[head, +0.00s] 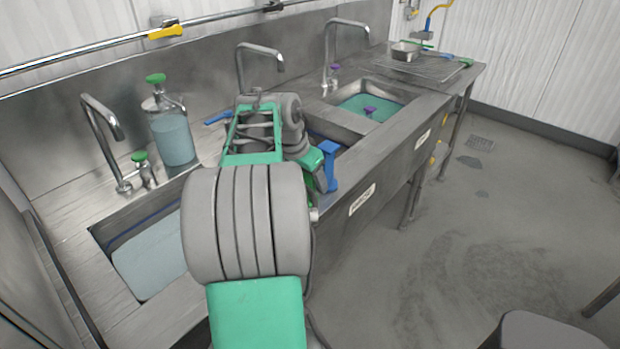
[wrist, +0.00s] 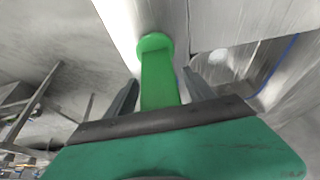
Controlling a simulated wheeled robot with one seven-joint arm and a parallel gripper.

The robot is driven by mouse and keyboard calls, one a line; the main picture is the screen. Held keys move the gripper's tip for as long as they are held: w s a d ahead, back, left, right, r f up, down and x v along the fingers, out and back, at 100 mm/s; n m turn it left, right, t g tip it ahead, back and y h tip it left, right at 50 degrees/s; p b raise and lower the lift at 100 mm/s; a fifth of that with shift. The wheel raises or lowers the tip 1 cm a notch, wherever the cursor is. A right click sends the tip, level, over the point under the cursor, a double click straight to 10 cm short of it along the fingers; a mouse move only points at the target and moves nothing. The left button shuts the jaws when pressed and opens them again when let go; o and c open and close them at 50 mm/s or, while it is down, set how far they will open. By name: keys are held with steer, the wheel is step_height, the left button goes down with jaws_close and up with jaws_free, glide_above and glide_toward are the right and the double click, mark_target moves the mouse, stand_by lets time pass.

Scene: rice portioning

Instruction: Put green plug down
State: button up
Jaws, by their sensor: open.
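The green plug (wrist: 158,85) shows in the wrist view, a bright green upright piece with a rounded end. It stands between the two grey fingers of my gripper (wrist: 160,78), at the pale metal edge of the sink unit. The fingers are apart, one on each side of it, with a narrow gap visible. Its lower part is hidden behind my gripper's dark front edge. In the head view my arm covers much of the middle of the counter, and I cannot tell the green plug from my own green parts there.
A blue plug (head: 328,160) stands at the counter's front edge beside my arm. A purple plug (head: 369,111) is in the far basin (head: 398,93). The near basin (head: 98,232) holds water. A soap dispenser (head: 171,135) and taps line the back.

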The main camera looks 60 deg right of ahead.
steer(key=p+v, duration=0.2)
steer(key=v, duration=1)
steer(key=w+a+f+n+t, duration=0.25)
steer(key=w+a+n, duration=0.55)
steer(key=w+a, duration=0.5)
steer(key=a+f+n, duration=0.2)
steer(key=a, duration=0.4)
steer(key=a+f+n+t+y, duration=0.1)
steer(key=a+f+n, duration=0.1)
steer(key=a, duration=0.4)
steer(key=a+f+n+y, duration=0.1)
steer(key=a+f+n, duration=0.1)
steer(key=a+n, duration=0.2)
steer(key=shift+w+a+f+t, duration=0.15)
steer(key=shift+a+t, duration=0.2)
steer(key=shift+a, duration=0.8)
steer(key=s+a+f+n, duration=0.1)
steer(key=a, duration=0.2)
steer(key=s+a+f+n+y, duration=0.1)
steer(key=a+f+n, duration=0.1)
steer(key=a, duration=0.2)
steer(key=s+a+f+n+y, duration=0.1)
steer(key=a+n, duration=0.1)
steer(key=a, duration=0.2)
steer(key=shift+s+a+f, duration=0.25)
steer(key=shift+s+f, duration=0.15)
step_height(320, 180, up, 2)
steer(key=shift+r+p, duration=0.1)
steer(key=shift+p, duration=0.55)
steer(key=shift+f+b, duration=0.3)
